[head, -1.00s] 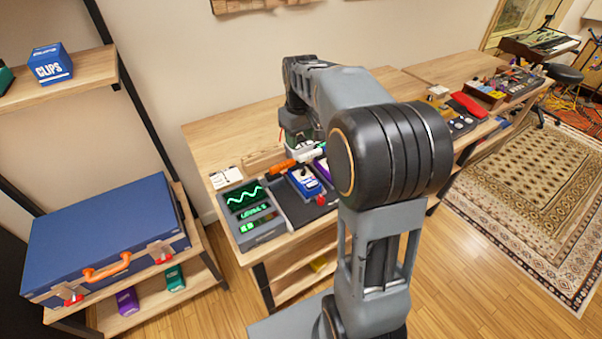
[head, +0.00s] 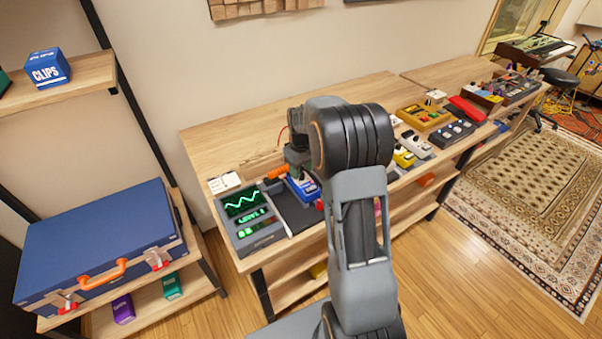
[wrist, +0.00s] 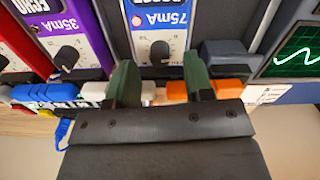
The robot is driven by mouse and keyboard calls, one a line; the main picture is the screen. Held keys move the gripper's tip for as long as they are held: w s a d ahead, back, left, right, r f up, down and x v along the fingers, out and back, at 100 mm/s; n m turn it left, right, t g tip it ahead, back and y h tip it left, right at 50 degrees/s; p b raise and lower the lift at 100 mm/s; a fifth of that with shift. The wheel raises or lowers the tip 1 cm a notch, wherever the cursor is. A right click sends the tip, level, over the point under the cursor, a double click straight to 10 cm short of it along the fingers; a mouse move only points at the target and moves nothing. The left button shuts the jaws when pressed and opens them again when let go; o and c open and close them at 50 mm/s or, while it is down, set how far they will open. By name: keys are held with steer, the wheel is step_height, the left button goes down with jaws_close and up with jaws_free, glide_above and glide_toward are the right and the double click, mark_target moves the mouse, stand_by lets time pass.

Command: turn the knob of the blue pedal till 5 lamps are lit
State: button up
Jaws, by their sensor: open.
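The blue pedal (head: 304,188) stands on a dark mat beside the meter, partly behind my arm in the head view. In the wrist view the blue pedal (wrist: 160,18) is marked 75mA, and its black knob (wrist: 160,50) has a white mark. My gripper (wrist: 160,64) is open, its green fingers on either side of the knob, with gaps visible. The meter (head: 250,220) has a green wave, a level readout and a row of green lamps below; the lit lamps are too small to count surely.
A purple pedal (wrist: 92,35) marked 35mA with its own knob stands close to the blue pedal in the wrist view. Orange and white plugs are near the fingers. Several other pedals and a yellow box (head: 424,115) are further right. Bare wood lies behind.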

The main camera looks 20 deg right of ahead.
steer(key=shift+f, duration=1)
